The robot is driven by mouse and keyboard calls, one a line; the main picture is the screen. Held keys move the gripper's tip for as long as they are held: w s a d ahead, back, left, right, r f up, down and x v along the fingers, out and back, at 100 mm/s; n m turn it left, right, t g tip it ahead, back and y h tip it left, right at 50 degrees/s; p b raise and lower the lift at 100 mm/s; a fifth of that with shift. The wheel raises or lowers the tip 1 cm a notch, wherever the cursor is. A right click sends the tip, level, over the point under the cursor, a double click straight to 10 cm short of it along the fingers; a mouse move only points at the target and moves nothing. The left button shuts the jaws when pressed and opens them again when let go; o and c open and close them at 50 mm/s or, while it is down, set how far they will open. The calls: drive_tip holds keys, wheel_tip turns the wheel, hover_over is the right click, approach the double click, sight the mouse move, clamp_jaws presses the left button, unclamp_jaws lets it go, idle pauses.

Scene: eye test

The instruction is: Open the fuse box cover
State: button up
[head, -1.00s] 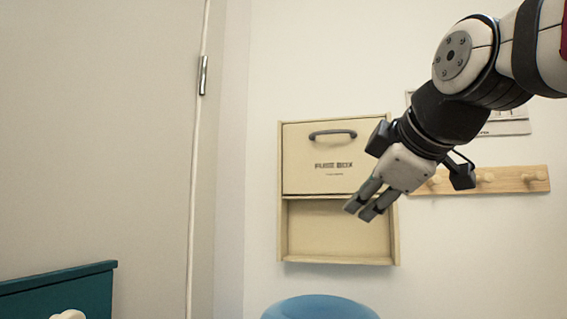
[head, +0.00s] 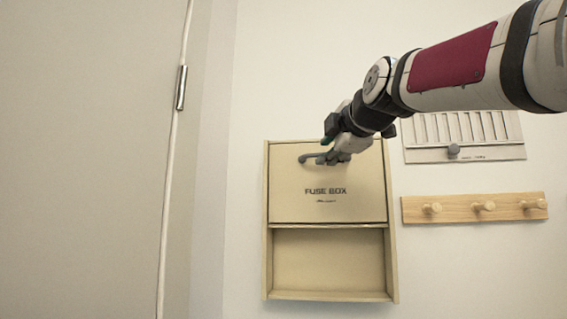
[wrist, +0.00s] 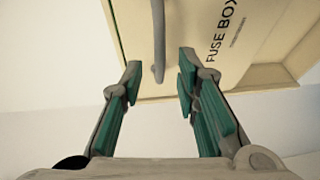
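The fuse box (head: 328,262) is a cream wall box with an open lower compartment. Its cover (head: 290,200), lettered FUSE BOX, is over the upper half and looks closed. A grey bar handle (head: 311,157) sits near the cover's top; my gripper (head: 335,158) hides its right part in the head view. In the wrist view the cover (wrist: 200,20) and handle (wrist: 158,40) lie beyond the fingers. My gripper (wrist: 158,85) is open there, its green-padded fingers apart, with the handle's end lined up between the fingertips. I cannot tell whether a finger touches it.
A wooden peg rail (head: 460,208) is on the wall to the right of the box. A white slotted panel with a grey knob (head: 465,135) is above the rail. A grey door (head: 80,150) is at the left. Bare wall lies between door and box.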

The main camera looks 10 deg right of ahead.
sight(325, 180)
drive_tip(key=shift+w+a+f+p, duration=0.1)
drive_tip(key=shift+w+p, duration=0.1)
drive_tip(key=shift+w, duration=0.85)
drive_tip(key=shift+w+a+f+p, duration=0.1)
drive_tip(key=shift+w+p, duration=0.05)
drive_tip(key=shift+w, duration=0.85)
clamp_jaws()
